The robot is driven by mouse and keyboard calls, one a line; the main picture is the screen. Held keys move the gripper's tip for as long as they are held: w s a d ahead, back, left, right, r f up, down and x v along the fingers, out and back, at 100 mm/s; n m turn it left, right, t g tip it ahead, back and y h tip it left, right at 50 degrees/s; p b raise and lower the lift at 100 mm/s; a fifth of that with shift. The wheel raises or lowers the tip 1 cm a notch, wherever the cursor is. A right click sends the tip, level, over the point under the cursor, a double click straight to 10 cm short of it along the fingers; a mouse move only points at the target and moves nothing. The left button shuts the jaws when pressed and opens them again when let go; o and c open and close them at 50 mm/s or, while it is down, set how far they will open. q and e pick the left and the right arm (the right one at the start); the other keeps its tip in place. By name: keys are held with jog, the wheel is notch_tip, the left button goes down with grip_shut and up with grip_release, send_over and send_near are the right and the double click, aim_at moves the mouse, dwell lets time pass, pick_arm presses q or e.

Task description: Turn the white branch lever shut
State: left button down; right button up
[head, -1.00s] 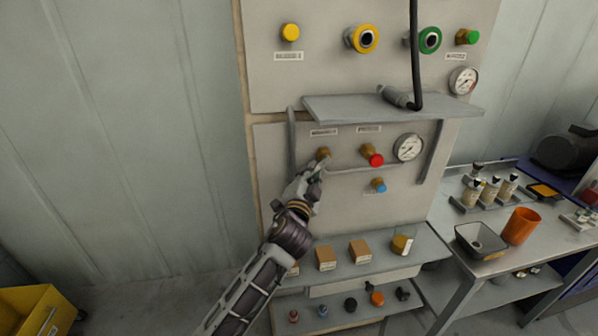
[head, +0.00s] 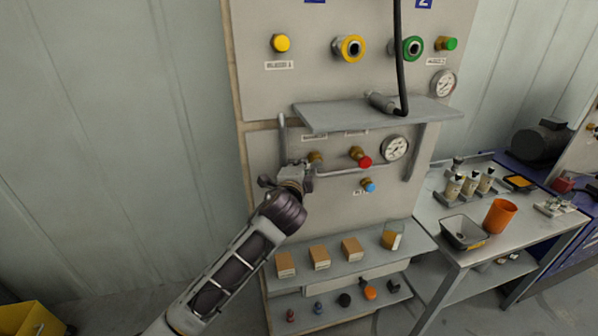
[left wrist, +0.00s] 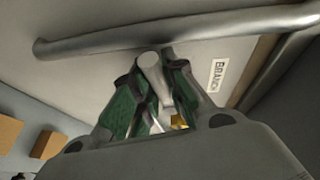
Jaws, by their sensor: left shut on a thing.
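The white branch lever (left wrist: 152,76) shows in the left wrist view as a pale rounded handle between the green-padded fingers. My left gripper (left wrist: 155,95) is shut on it. A bit of brass fitting (left wrist: 179,122) shows behind the fingers, and a BRANCH label (left wrist: 220,76) is on the panel to the right. In the head view my left gripper (head: 292,174) is at the lower panel, just left of and below a brass valve (head: 315,157). The gripper hides the lever there. My right gripper is not in view.
A grey pipe (left wrist: 130,43) crosses the panel close to the gripper. A shelf (head: 375,113) juts out above. To the right are a red knob (head: 365,162), a blue knob (head: 370,187) and a gauge (head: 395,148). Boxes (head: 319,258) stand on a shelf below.

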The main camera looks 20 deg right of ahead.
pick_arm(q)
jog(key=shift+r+m, duration=0.15)
jog(key=shift+m, duration=0.15)
jog(key=c, duration=1.4)
grip_release()
jog(key=shift+c, duration=0.2)
jog(key=shift+s, duration=0.15)
jog(key=v, duration=1.1)
jog(key=shift+s+r, duration=0.3)
jog(key=shift+a, duration=0.1)
